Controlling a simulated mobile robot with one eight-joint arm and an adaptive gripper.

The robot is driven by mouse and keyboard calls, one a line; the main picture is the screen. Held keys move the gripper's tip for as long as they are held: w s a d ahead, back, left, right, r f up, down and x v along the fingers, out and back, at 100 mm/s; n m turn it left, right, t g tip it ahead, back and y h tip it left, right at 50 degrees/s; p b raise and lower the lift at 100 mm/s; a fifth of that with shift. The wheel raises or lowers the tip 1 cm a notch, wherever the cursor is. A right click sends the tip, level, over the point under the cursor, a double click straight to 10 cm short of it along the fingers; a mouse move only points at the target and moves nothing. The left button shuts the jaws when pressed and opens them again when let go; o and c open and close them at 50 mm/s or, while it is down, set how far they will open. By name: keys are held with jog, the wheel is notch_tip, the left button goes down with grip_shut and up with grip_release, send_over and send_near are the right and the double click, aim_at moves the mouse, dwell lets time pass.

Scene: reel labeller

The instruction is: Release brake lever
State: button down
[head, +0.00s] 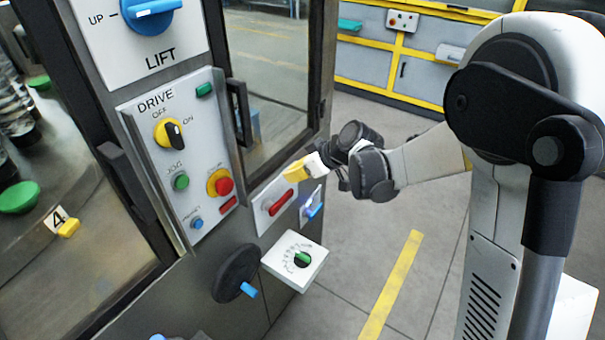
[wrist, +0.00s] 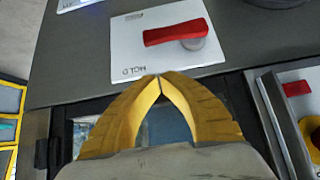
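A red lever (head: 279,203) sits on a white plate (head: 263,193) low on the machine's front. In the wrist view the red lever (wrist: 172,34) lies roughly across its plate (wrist: 130,45), its grey round pivot at the right end. Small lettering on the plate is upside down and not clearly readable; I cannot confirm this is the brake lever. My gripper (head: 294,171) has yellow fingers and is near the upper edge of that plate, apart from the lever. In the wrist view the fingertips of my gripper (wrist: 159,76) meet, with nothing held between them.
A blue-handled control (head: 315,210) is just right of the red lever. Below are a dial with a green knob (head: 302,259) and a black handwheel (head: 237,272). The drive panel (head: 150,125) with buttons is to the left. Open floor (head: 380,225) lies to the right.

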aim_at(278, 201)
jog(key=f, duration=0.1)
jog(key=f+b, duration=0.1)
jog(key=f, duration=0.1)
jog(key=f+b, duration=0.1)
jog(key=f, duration=0.1)
jog(key=shift+w+a, duration=0.25)
jog(key=shift+a, duration=0.15)
jog(key=shift+w, duration=0.1)
jog(key=shift+w+f, duration=0.1)
jog(key=shift+f, duration=0.05)
jog(key=shift+d, duration=0.1)
